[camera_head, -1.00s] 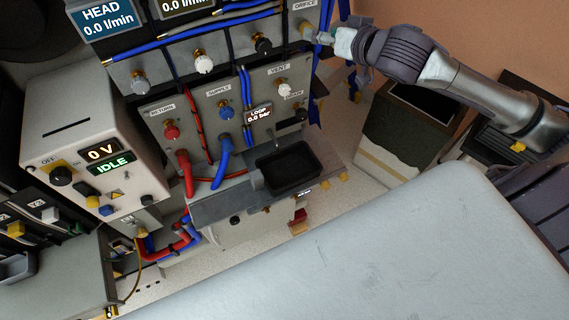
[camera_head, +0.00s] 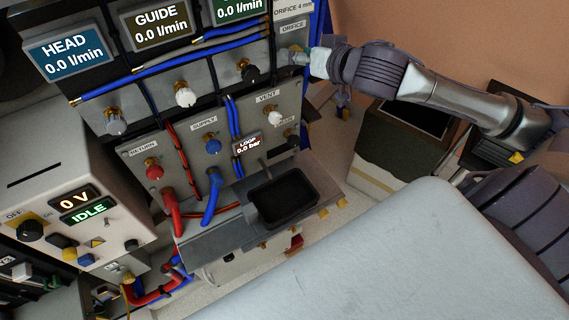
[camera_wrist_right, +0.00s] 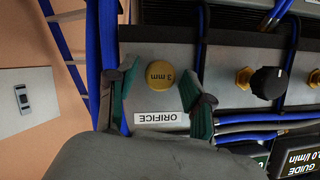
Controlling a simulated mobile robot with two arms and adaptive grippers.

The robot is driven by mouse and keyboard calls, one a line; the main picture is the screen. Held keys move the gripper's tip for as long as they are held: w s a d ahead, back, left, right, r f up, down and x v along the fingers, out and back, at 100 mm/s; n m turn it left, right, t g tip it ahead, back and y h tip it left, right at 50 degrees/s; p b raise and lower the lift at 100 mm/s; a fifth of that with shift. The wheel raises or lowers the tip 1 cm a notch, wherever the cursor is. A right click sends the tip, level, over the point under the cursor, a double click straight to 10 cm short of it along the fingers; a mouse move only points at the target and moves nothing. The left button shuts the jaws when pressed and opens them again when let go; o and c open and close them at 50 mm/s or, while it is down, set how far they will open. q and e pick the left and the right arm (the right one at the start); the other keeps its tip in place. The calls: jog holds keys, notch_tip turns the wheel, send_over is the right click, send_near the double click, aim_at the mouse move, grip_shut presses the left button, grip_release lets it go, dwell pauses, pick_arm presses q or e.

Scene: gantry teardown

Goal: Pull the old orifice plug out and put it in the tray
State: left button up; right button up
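The old orifice plug is a round brass knob marked "3 mm" (camera_wrist_right: 160,75) in the panel above the ORIFICE label in the right wrist view. In the head view the plug (camera_head: 295,51) shows small at the panel's right end. My right gripper (camera_wrist_right: 157,95) is open, with one green-padded finger on each side of the plug and a visible gap to each. In the head view the right gripper (camera_head: 312,57) is close in front of the plug. The black tray (camera_head: 283,197) is empty on the grey ledge below. My left gripper is not in view.
A row of valve knobs (camera_head: 186,96) runs left of the plug, with blue hoses above. A black knob (camera_wrist_right: 268,82) neighbours it in the wrist view. A blue post (camera_head: 318,20) stands at the panel's right edge. A large pale surface (camera_head: 400,260) fills the lower right.

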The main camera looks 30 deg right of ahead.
grip_shut()
jog(key=shift+f, duration=0.1)
jog(key=s+p, duration=0.2)
jog(key=s, duration=0.5)
dwell(0.6)
